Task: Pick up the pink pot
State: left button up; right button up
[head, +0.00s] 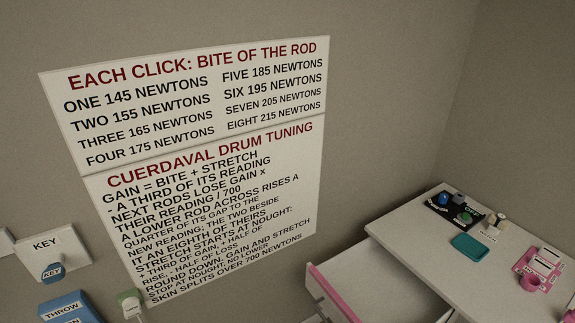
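A small round pink item with a dark opening (530,282), which may be the pink pot, is on the white desk (440,235) at the lower right. It stands against a pink holder (545,263) with pale labels, and I cannot tell whether the two are joined. Neither of my grippers is in view.
A drawer with a pink front (334,294) stands open left of the desk top. A teal item (469,246) and a black tray (449,211) with small objects are on the desk. Wall signs (205,180), a KEY panel (66,243) and a blue THROW box (70,308) are at left.

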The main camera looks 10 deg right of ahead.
aim_at(531, 283)
jog(key=z, duration=0.8)
